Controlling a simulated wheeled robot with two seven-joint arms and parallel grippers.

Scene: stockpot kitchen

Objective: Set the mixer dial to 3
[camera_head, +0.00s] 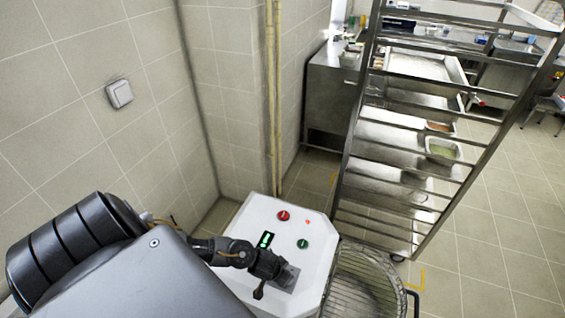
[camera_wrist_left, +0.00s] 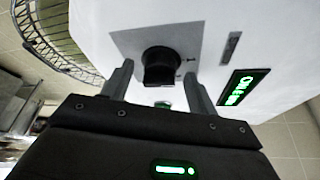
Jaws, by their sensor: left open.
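The mixer (camera_head: 245,218) is a white machine top with a red button (camera_head: 284,216), a green button (camera_head: 303,244) and a small green-lit display (camera_head: 265,240). In the left wrist view its black dial (camera_wrist_left: 160,66) sits on a grey plate (camera_wrist_left: 128,42), with the lit display (camera_wrist_left: 241,88) to the right. My left gripper (camera_head: 280,279) is over the dial plate in the head view. In the wrist view my left gripper (camera_wrist_left: 158,82) is open, one finger on each side of the dial, apart from it. The dial's setting is too small to read. My right gripper is not in view.
A wire bowl guard (camera_head: 362,282) is right of the mixer top, and it also shows in the left wrist view (camera_wrist_left: 50,45). A tall metal rack (camera_head: 345,190) with trays stands behind. A tiled wall (camera_head: 60,110) with a switch (camera_head: 119,94) is at left.

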